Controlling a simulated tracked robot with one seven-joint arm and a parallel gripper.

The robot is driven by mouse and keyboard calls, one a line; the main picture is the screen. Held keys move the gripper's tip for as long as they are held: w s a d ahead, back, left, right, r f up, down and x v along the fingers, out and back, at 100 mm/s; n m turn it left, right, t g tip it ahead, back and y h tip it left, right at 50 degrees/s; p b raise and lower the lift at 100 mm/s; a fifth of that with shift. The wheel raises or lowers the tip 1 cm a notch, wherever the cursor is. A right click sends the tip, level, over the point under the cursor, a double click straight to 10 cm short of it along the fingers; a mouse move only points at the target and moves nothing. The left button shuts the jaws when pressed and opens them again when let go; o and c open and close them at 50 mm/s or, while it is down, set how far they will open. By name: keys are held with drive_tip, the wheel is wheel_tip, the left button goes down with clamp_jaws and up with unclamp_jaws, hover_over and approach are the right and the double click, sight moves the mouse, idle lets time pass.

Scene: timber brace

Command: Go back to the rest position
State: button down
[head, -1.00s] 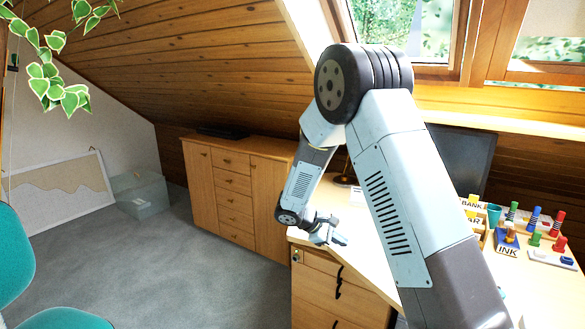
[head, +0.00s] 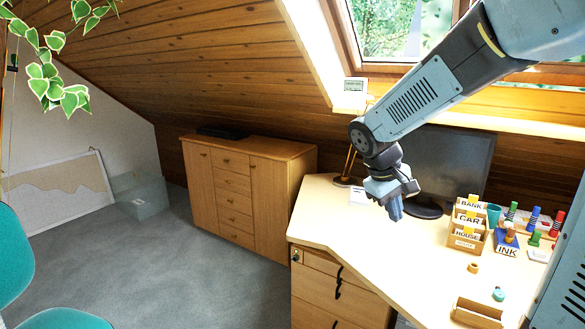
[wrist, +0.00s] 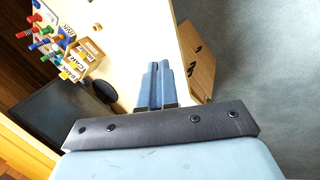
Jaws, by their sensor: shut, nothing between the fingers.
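My gripper (head: 396,206) is in the head view, in the air over the left part of the wooden desk (head: 350,232), in front of the dark monitor. Its fingers point down and are shut with nothing between them. In the wrist view the two blue fingers (wrist: 157,85) lie side by side, with the desk top (wrist: 135,45) behind them. My arm comes in from the upper right of the head view and hides part of the window and wall.
The monitor (head: 447,165) stands behind my gripper. To its right are a labelled card box (head: 468,238), an INK box (head: 507,244) and several coloured stamps. A small open tray (head: 478,312) lies at the front.

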drive_tip(key=s+r+m+t+y, duration=0.2)
drive_tip(key=s+r, duration=0.1)
drive_tip(key=s, duration=0.5)
drive_tip(key=s+r+m+t+y, duration=0.2)
drive_tip(key=s+r, duration=0.1)
drive_tip(key=s, duration=0.6)
drive_tip(key=shift+s+r+m, duration=0.15)
drive_tip(key=shift+r+m, duration=0.25)
drive_tip(key=shift+d, duration=0.1)
